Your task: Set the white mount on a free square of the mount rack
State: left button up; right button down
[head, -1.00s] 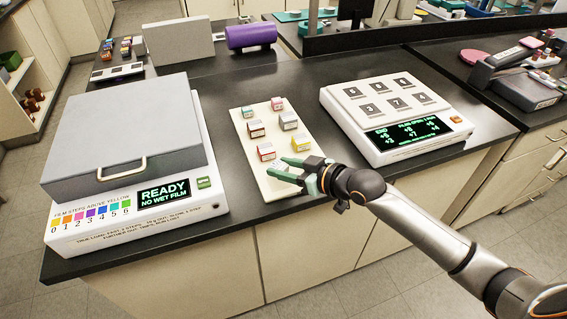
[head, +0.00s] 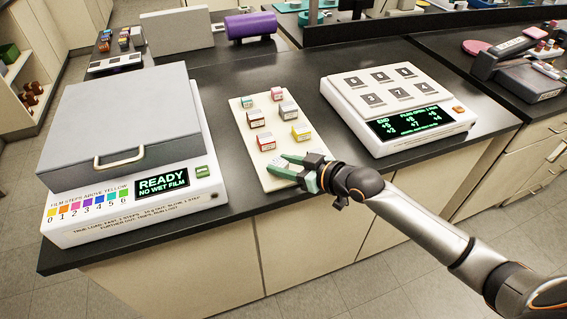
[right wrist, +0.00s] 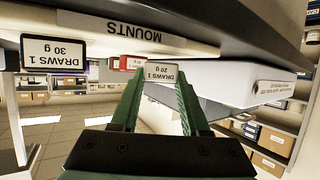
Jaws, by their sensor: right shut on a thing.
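The white mount (right wrist: 162,73), with a label reading "DRAWS 1 20 g", is between the fingertips of my right gripper (right wrist: 158,88) in the right wrist view. My right gripper (head: 283,167) is shut on it at the near end of the mount rack (head: 277,182) in the head view. There the fingers hide most of the mount, and I cannot tell whether it touches the rack. The pale rack bears several mounts behind the gripper: red (head: 266,141), yellow (head: 301,132), teal (head: 247,101), pink (head: 277,93), grey and brown. My left gripper is not in view.
A grey-lidded instrument (head: 125,115) reading "READY NO WET FILM" stands left of the rack. A white instrument (head: 400,108) with numbered squares and a green display stands right. A purple cylinder (head: 250,25) lies behind. Bare dark bench (head: 222,120) shows beside the rack.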

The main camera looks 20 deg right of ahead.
jog(key=shift+f, duration=0.2)
jog(key=shift+f, duration=0.35)
dwell(0.6)
jog(key=shift+r+p, duration=0.7)
jog(key=shift+r, duration=0.1)
jog(key=c, duration=0.9)
grip_release()
grip_shut()
